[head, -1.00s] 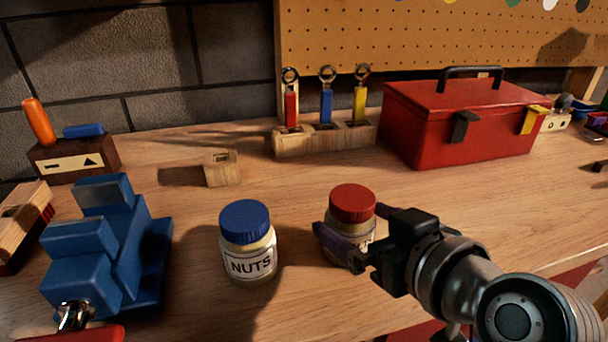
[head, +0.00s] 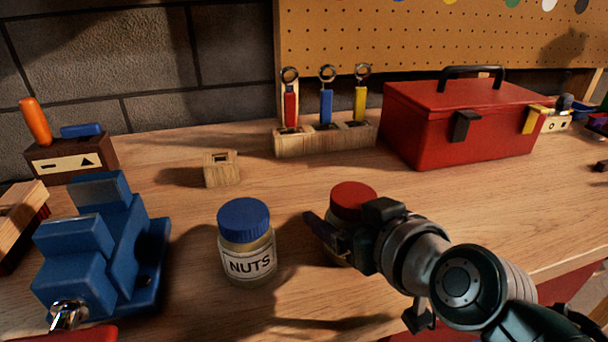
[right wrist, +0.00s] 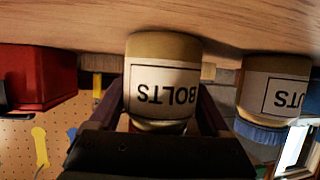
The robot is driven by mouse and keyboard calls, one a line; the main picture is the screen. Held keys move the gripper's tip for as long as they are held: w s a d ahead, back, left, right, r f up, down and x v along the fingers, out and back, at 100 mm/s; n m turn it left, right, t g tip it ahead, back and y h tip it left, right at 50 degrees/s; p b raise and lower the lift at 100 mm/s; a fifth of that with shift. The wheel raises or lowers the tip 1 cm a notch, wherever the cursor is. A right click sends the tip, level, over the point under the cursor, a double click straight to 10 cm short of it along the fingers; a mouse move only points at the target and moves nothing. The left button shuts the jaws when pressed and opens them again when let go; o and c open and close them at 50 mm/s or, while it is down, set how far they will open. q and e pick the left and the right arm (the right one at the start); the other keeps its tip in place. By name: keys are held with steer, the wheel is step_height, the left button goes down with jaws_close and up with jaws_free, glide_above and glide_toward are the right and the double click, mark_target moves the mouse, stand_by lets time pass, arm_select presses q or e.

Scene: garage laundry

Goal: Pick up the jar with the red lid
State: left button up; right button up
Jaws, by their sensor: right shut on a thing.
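The jar with the red lid (head: 352,198) is at the front middle of the workbench, upright, and its body is mostly hidden behind my right gripper in the head view. In the right wrist view, which is upside down, this jar (right wrist: 163,85) shows a label reading BOLTS. My right gripper (head: 345,232) is shut on the jar, one finger on each side of its body below the lid. I cannot tell whether the jar's base touches the bench. My left gripper is not in view.
A blue-lidded NUTS jar (head: 247,243) stands close to the left. A blue vise (head: 105,255) is further left. Behind are a small wooden block (head: 222,170), a wooden rack (head: 325,138) with three coloured tools, and a red toolbox (head: 455,125). The bench between is clear.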

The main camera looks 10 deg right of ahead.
steer(key=c, duration=0.8)
steer(key=shift+r, duration=0.1)
